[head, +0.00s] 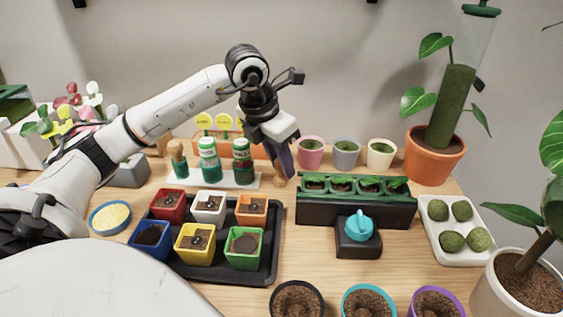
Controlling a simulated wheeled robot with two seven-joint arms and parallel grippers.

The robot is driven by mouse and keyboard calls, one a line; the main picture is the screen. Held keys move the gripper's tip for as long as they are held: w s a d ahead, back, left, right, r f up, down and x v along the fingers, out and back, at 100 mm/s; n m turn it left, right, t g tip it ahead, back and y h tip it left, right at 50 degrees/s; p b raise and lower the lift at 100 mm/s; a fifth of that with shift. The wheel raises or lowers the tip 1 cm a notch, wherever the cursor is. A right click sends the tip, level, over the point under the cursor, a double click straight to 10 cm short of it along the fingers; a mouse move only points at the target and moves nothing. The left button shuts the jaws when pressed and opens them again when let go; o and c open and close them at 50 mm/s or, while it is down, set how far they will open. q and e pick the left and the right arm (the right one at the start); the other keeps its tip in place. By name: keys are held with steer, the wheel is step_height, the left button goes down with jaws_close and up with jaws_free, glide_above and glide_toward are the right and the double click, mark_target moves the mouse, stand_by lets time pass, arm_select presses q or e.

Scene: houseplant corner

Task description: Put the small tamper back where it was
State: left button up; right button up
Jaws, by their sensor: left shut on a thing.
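My left gripper (286,164) reaches in from the left and points down, just left of the planter box and behind the seedling tray. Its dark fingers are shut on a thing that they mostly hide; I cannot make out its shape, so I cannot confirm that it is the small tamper. A white rack (222,184) stands to its left, with two green-labelled bottles (209,160) and a wooden-and-green tool (179,161) upright in it. My right gripper is not in view.
The black tray (270,262) holds several coloured pots of soil. A turquoise knobbed object (358,226) sits on a black block before the planter box (338,213). Three small pots (346,156) stand behind. A white tray (450,250) with moss balls is at right.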

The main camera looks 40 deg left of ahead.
arm_select(q)
steer(key=shift+f, duration=0.1)
steer(key=o, duration=1.1)
steer(key=shift+c, duration=0.2)
steer(key=shift+r, duration=0.6)
steer(key=p+v, duration=0.1)
steer(key=v, duration=1)
steer(key=shift+s, duration=0.15)
steer(key=shift+d, duration=0.1)
